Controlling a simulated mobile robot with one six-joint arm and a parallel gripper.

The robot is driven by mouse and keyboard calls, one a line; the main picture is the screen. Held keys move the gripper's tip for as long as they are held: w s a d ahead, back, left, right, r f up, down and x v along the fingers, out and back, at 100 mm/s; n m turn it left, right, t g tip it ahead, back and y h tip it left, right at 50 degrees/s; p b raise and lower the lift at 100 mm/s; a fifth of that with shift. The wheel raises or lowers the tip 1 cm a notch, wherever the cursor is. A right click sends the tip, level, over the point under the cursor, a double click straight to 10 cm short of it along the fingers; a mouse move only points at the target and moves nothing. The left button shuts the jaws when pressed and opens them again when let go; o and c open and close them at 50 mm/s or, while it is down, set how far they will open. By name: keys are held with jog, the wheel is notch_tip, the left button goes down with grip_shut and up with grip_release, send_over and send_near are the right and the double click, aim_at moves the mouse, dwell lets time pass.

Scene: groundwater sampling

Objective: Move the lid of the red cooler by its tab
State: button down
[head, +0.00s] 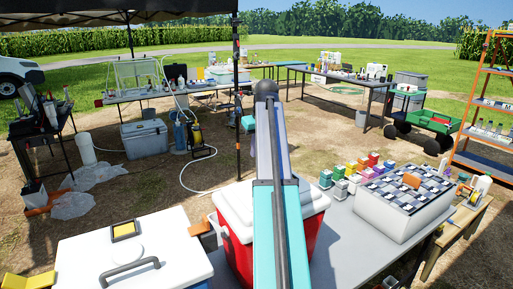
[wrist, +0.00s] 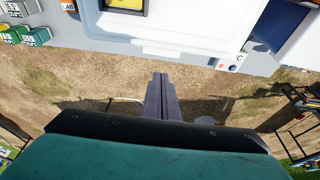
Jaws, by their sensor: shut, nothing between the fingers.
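The red cooler (head: 238,258) stands at bottom centre in the head view, its white lid (head: 237,205) on top. My arm crosses in front of it and hides the middle of the lid. An orange-brown piece (head: 205,229) shows at the cooler's left side; I cannot tell if it is the lid's tab. My gripper (wrist: 160,76) is shut and empty in the wrist view. Its fingertips point toward a white surface and appear apart from it.
A white cooler (head: 80,250) with a dark handle stands at lower left. Right of the red cooler, the grey table (head: 345,235) carries coloured blocks (head: 352,172) and a checkered-top box (head: 395,208). A canopy pole (head: 237,110) rises behind. Open dirt lies beyond.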

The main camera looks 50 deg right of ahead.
jog(key=p+x, duration=0.1)
jog(key=x, duration=0.2)
jog(key=p+x, duration=0.1)
jog(key=x, duration=0.2)
jog(key=p+x, duration=0.1)
jog(key=x, duration=0.2)
jog(key=shift+s+a+f, duration=0.1)
jog(key=shift+s+f, duration=0.1)
jog(key=shift+s+p+x, duration=0.25)
jog(key=shift+p+x, duration=0.05)
jog(key=shift+x, duration=0.85)
jog(key=shift+w+f+g, duration=0.2)
jog(key=shift+f+g, duration=0.1)
jog(key=shift+f, duration=0.5)
jog(key=shift+s+a+f, duration=0.1)
jog(key=shift+s+f, duration=0.05)
jog(key=shift+f, duration=0.2)
